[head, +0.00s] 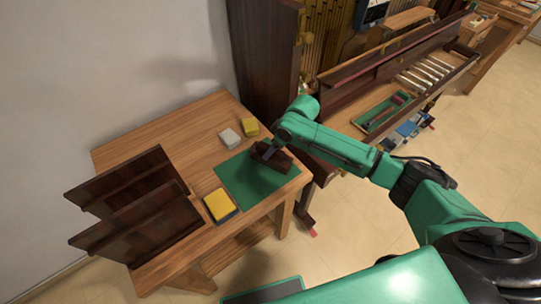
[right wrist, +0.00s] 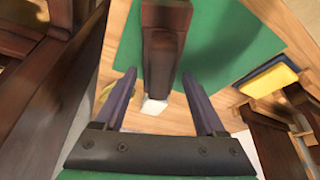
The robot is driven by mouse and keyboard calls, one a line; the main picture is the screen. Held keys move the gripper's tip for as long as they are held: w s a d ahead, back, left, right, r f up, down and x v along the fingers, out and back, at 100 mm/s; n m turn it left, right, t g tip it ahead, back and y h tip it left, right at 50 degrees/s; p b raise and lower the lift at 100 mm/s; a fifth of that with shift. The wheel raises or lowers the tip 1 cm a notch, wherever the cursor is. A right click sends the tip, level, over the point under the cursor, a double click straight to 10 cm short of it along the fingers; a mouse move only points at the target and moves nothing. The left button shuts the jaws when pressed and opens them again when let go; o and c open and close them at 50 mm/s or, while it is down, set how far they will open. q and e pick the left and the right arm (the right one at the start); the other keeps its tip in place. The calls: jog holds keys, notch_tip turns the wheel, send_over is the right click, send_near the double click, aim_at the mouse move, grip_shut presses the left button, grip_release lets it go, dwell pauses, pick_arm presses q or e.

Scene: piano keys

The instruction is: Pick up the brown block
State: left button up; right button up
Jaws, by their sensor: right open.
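The dark brown block (head: 274,160) lies on the green mat (head: 235,183) on the wooden table. My right gripper (head: 267,151) comes in from the right and is at the block, hiding part of it. In the right wrist view the block (right wrist: 162,45) stands out between the two open fingers of the right gripper (right wrist: 159,75). A gap shows on each side, so the fingers are not closed on it. Whether the block sits fully between the fingertips in depth I cannot tell. My left gripper is not in view.
A yellow-topped block (head: 218,205) lies by the mat's front left. A white block (head: 230,138) and a yellow block (head: 250,127) lie behind the mat. Dark wooden racks (head: 135,205) stand at the table's left. The open piano (head: 330,85) stands close on the right.

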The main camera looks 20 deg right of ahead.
jog(key=shift+f, duration=0.2)
dwell(0.3)
grip_shut()
dwell(1.4)
